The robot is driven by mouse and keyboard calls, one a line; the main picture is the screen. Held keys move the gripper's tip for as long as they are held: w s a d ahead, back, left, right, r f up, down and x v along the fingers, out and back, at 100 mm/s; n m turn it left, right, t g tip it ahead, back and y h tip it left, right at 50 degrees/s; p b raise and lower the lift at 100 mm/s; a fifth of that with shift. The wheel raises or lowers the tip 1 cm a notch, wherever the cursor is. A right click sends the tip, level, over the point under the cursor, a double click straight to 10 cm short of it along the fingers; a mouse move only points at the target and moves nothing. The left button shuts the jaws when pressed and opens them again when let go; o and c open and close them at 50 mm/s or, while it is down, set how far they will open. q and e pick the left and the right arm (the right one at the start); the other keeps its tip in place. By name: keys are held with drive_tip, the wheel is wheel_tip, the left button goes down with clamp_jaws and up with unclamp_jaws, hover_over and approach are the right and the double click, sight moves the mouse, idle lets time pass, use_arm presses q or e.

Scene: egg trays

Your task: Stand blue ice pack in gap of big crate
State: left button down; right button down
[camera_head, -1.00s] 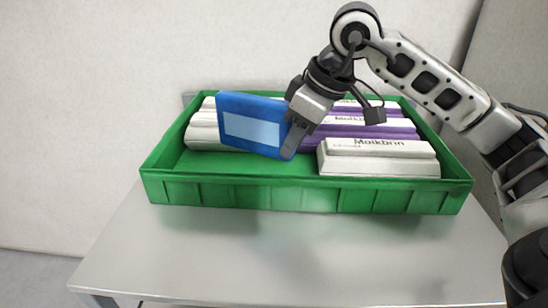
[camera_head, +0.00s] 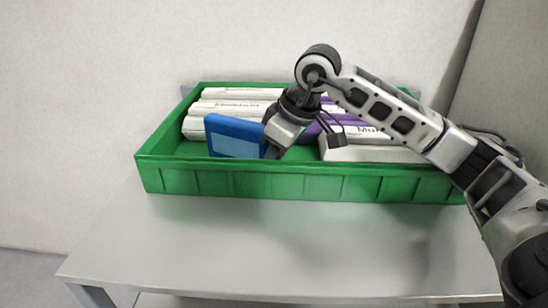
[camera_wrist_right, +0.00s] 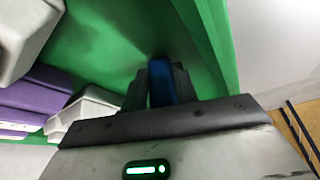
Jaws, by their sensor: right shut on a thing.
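The big green crate (camera_head: 300,188) stands on the table with white and purple egg boxes in it. The blue ice pack (camera_head: 236,134) is upright, slightly tilted, inside the crate's front left part, behind the front wall. Its lower edge is hidden by that wall, so I cannot tell whether it touches the floor. My right gripper (camera_head: 270,152) is shut on the ice pack's right edge. In the right wrist view the ice pack (camera_wrist_right: 181,84) shows edge-on in dark blue between the fingers, above the green crate floor (camera_wrist_right: 120,50). My left gripper is not in view.
White boxes (camera_head: 240,93) lie in rows at the crate's back left. A white box (camera_head: 372,152) lies at the front right, right of my gripper, with purple boxes behind it. The grey table (camera_head: 250,245) is clear in front of the crate.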

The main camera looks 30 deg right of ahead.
drive_tip(key=shift+f, duration=0.1)
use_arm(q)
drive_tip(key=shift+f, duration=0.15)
use_arm(e)
drive_tip(key=c, duration=1.1)
unclamp_jaws()
drive_tip(key=shift+r, duration=0.35)
use_arm(q)
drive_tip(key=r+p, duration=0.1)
drive_tip(key=p, duration=0.2)
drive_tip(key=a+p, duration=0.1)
drive_tip(key=p, duration=0.2)
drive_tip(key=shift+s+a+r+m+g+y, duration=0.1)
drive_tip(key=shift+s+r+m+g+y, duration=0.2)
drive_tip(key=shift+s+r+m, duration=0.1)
use_arm(e)
drive_tip(key=v, duration=1.1)
drive_tip(key=shift+s+d+r, duration=0.1)
drive_tip(key=shift+s+r, duration=0.05)
drive_tip(key=shift+r, duration=0.1)
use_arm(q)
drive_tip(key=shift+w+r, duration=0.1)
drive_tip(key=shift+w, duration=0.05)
